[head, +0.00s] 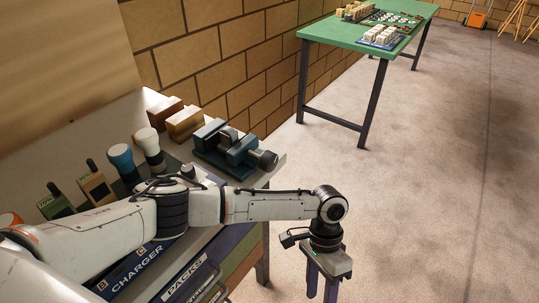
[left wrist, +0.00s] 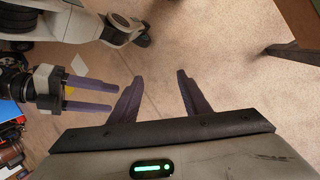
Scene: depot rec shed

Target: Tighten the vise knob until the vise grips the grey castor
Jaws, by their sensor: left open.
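The vise (head: 212,160) is dark blue-green and stands on the bench near its right end in the head view. Its dark round knob (head: 264,159) is on the right side, at the bench edge. The grey castor (head: 229,134) sits between the vise jaws; whether both jaws touch it I cannot tell. My left gripper (head: 321,291) points down over the floor, right of and nearer than the vise, apart from the knob. Its fingers are spread and empty in the left wrist view (left wrist: 160,76). My right gripper (left wrist: 114,98) shows there at left, fingers apart and empty.
Two white-and-coloured bottles (head: 121,160), handheld devices (head: 97,188) and brown blocks (head: 184,122) stand left of the vise. My left arm crosses in front of the bench. A green table (head: 345,38) stands farther back. The floor to the right is clear.

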